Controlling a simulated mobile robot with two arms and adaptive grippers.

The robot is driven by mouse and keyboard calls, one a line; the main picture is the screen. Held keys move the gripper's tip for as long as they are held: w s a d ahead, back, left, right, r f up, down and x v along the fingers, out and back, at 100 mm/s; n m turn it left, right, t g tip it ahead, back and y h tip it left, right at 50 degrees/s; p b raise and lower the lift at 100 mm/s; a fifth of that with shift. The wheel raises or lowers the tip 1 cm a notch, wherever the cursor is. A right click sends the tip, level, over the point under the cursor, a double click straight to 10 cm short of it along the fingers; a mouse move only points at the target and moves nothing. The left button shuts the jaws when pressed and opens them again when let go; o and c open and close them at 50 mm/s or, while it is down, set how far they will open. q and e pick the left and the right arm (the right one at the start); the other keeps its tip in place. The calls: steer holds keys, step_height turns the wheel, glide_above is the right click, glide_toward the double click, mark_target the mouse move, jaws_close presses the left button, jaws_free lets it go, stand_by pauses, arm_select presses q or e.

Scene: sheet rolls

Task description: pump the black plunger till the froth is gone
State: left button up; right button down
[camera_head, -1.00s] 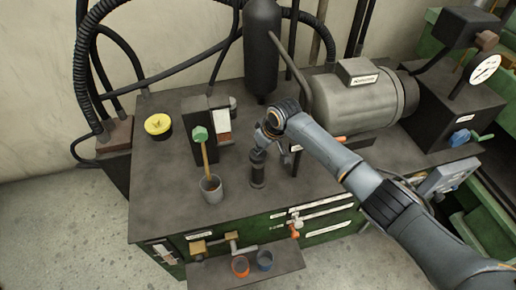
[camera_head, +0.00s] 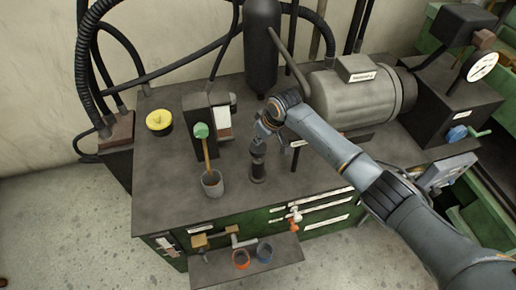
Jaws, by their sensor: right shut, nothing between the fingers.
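The black plunger (camera_head: 257,168) stands upright on the dark top of the green cabinet, right of a grey cup. My right gripper (camera_head: 260,143) is shut and points down just above the plunger's top. Whether its fingertips touch the plunger, I cannot tell. No froth can be made out. My left gripper is not in view.
A yellow-topped black pot (camera_head: 159,122) is at the left. A grey motor (camera_head: 357,96) and a dark cylinder (camera_head: 262,45) stand behind.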

mark_target(261, 150)
stand_by(0.6)
steer(key=shift+s+f+b, duration=0.15)
steer(key=shift+f+b, duration=1.75)
steer(key=shift+f, duration=1.05)
step_height(261, 150, up, 5)
steer(key=p, duration=0.4)
steer(key=shift+f+p, duration=0.15)
steer(key=shift+p, duration=0.2)
steer(key=shift+r+p, duration=0.45)
steer(key=shift+r, duration=0.15)
steer(key=shift+f, duration=0.1)
